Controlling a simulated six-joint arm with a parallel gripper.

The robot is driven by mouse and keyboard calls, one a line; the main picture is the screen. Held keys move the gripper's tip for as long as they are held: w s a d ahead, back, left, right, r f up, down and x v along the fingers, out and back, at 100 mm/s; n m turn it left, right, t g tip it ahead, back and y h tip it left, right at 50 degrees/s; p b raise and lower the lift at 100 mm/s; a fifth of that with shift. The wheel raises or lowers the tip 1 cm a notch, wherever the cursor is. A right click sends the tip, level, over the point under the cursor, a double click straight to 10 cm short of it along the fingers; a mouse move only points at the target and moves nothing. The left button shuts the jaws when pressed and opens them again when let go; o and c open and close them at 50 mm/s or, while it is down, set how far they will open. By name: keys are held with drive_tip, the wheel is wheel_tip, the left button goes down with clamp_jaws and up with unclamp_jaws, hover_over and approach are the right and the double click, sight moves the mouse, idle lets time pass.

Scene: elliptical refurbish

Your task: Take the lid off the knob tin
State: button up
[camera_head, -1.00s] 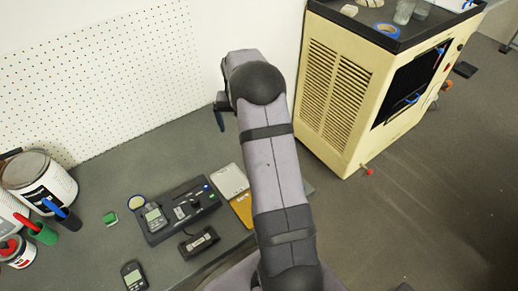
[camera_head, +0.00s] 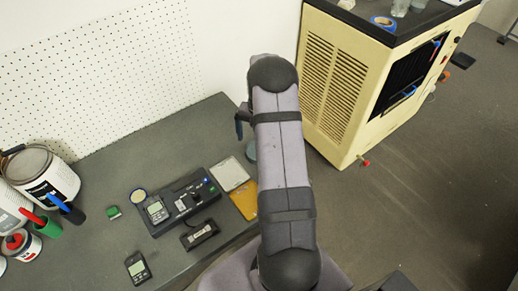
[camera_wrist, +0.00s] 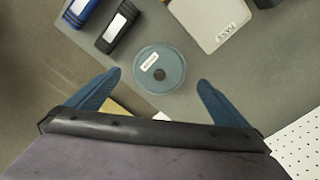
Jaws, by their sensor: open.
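The knob tin (camera_wrist: 160,69) is a round, flat, blue-grey tin with a small dark knob near the middle of its lid and a white label beside the knob. The wrist view shows it from above, with the lid on. In the head view a sliver of the tin (camera_head: 251,151) shows beside my arm, which hides the rest. My gripper (camera_wrist: 160,82) is open and empty, its two blue fingers apart on either side of the tin's near part in the picture. The fingers appear above the tin, not touching it. In the head view only part of my gripper (camera_head: 240,126) shows.
A black device (camera_head: 180,204), a grey-and-orange flat item (camera_head: 236,184) and a black labelled block (camera_head: 200,235) lie left of the tin. Paint cans (camera_head: 42,176) stand far left. A cream cabinet (camera_head: 338,80) stands right.

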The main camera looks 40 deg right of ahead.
drive_tip(key=shift+f+p, duration=0.75)
drive_tip(key=shift+f, duration=1.4)
drive_tip(key=c, duration=1)
drive_tip(key=shift+r, duration=0.1)
wheel_tip(320, 180, up, 10)
drive_tip(key=b, duration=0.3)
drive_tip(key=shift+a, duration=0.15)
